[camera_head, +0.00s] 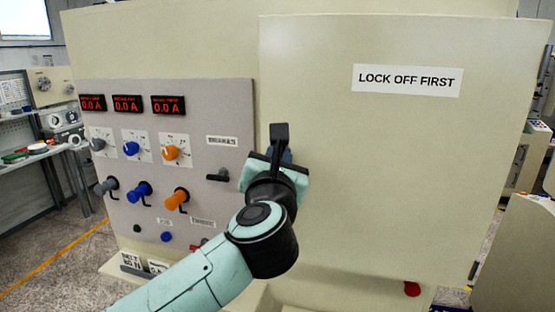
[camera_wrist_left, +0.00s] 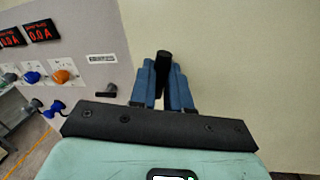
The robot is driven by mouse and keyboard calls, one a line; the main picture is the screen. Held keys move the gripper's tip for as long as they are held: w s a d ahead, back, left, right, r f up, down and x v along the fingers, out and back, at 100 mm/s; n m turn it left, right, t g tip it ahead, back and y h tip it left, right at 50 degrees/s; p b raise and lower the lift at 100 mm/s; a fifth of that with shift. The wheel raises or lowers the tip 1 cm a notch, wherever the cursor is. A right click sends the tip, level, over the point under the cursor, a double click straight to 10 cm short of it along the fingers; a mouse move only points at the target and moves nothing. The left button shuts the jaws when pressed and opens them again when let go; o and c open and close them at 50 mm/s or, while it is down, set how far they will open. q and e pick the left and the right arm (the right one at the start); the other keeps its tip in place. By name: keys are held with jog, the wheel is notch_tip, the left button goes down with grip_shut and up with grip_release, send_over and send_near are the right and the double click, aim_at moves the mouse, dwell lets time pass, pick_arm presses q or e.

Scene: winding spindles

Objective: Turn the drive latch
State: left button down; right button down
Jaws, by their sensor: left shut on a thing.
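The drive latch is a black upright handle (camera_head: 279,133) at the left edge of the large cream door (camera_head: 400,190). My left gripper (camera_head: 281,156) is at this handle, and its arm hides the lower part of the latch. In the left wrist view the blue fingers (camera_wrist_left: 163,82) are shut on either side of the black handle (camera_wrist_left: 164,60), whose top stands out beyond them. The handle looks about upright. My right gripper is in neither view.
Left of the door is a grey panel (camera_head: 215,110) with red displays (camera_head: 126,103), knobs and projecting coloured handles. A small black lever (camera_head: 217,177) sits close left of my gripper. The door bears a "LOCK OFF FIRST" label (camera_head: 407,80).

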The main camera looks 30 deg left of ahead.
pick_arm(q)
jog(key=shift+f+m+t+h+p, duration=0.2)
jog(key=shift+m+t+h, duration=0.5)
jog(key=shift+m, duration=3.4)
jog(key=shift+r+m+t+h+p, duration=0.1)
jog(key=shift+m+t+h+p, duration=0.4)
jog(key=shift+m, duration=3.6)
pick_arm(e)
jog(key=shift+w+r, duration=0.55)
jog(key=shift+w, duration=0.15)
pick_arm(q)
jog(key=shift+m+h, duration=0.3)
jog(key=c, duration=1.1)
grip_release()
jog(key=shift+f, duration=0.15)
jog(key=b+v, duration=0.3)
jog(key=v, duration=1)
jog(key=shift+s+f, duration=0.15)
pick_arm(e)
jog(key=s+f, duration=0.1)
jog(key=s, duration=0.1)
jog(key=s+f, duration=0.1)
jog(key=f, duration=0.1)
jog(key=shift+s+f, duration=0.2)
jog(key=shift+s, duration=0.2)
